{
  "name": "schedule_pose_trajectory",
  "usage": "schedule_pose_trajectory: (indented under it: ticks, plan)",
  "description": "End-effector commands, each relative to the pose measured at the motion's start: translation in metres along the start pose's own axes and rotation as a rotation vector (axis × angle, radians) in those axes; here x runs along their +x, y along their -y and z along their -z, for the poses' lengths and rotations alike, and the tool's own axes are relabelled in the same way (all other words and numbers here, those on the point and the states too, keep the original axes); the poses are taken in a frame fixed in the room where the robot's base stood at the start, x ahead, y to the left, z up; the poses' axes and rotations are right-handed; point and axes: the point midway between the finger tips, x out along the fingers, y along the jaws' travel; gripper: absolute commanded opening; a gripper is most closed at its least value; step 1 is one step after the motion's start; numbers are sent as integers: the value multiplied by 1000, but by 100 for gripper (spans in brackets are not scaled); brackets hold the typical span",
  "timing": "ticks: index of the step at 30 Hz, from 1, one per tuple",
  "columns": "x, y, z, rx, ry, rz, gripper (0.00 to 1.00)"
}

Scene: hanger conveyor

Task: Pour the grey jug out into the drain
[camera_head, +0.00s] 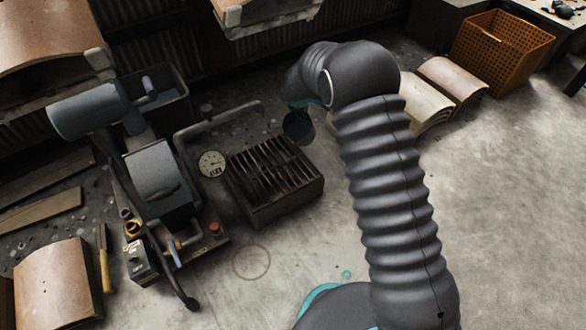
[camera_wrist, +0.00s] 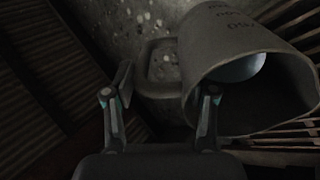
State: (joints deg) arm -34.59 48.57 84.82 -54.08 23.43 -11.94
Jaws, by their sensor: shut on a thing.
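The grey jug (camera_wrist: 230,35) fills the upper right of the wrist view, tilted well over with its wide mouth towards lower right. A pale surface, perhaps liquid, shows inside it. Its handle (camera_wrist: 158,62) lies between the fingers of my gripper (camera_wrist: 167,85), which is shut on it. In the head view the jug (camera_head: 298,127) hangs by the far right corner of the slatted drain (camera_head: 262,217). The drain's slats also show beyond the jug's mouth in the wrist view (camera_wrist: 290,140). My arm hides most of the gripper in the head view.
A grey machine (camera_head: 160,180) with a pipe (camera_head: 215,118) and a dial gauge (camera_head: 212,164) stands left of the drain. Curved panels (camera_head: 450,80) and an orange crate (camera_head: 500,48) are at the upper right. The floor at right is clear.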

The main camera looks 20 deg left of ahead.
Motion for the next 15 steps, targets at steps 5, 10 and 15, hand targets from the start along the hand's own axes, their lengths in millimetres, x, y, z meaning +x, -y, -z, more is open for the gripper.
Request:
schedule_pose_trajectory:
  ticks: [5,10,15]
  plan:
    - [-2,0,1,-1,-2,-28,0]
    - [-3,0,1,0,-5,-51,0]
    - [-4,0,1,0,-6,-60,0]
